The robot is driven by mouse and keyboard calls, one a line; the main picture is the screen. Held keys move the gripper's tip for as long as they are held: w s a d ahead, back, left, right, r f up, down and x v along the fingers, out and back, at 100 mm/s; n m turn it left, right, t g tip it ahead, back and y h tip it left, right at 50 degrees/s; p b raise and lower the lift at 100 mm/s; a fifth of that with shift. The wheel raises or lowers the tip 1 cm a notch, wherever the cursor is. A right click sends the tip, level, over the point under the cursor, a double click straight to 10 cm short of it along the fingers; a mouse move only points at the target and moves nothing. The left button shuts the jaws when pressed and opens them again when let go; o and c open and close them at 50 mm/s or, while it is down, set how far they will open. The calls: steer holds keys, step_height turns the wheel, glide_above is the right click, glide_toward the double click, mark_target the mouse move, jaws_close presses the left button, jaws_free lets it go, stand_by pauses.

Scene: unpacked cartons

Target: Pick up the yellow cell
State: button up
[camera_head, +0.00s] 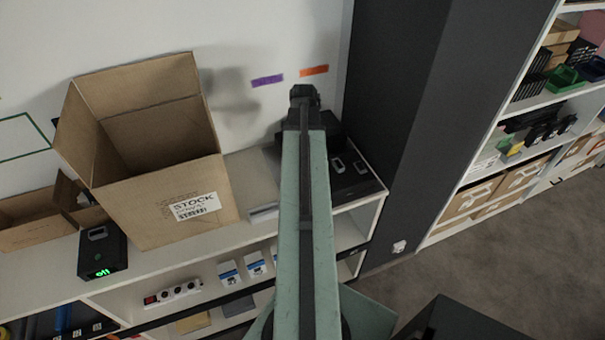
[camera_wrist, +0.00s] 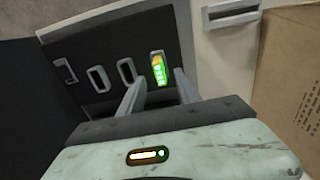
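The yellow cell (camera_wrist: 158,67), with lit green bars on its face, sits at the right end of a row in a black dock (camera_wrist: 113,36) in the wrist view. Several grey-rimmed handles or slots lie to its left. My gripper (camera_wrist: 160,84) is open, with one finger on each side just short of the cell; I cannot tell whether they touch it. In the head view my arm reaches over the dock (camera_head: 371,189) on the shelf top, and my gripper (camera_head: 304,93) is dark at its far end. The cell is hidden there behind my arm.
A large open carton (camera_head: 157,207) stands left of my arm; its side also shows in the wrist view (camera_wrist: 294,62). A black box with a green display (camera_head: 103,252) stands farther left. A dark column (camera_head: 405,110) rises right of the dock. Stocked shelves stand beyond.

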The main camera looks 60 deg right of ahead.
step_height(320, 180, down, 5)
steer(key=b, duration=0.5)
steer(key=shift+f, duration=0.15)
steer(key=shift+r, duration=0.2)
steer(key=shift+d, duration=0.1)
jaws_close()
stand_by(0.6)
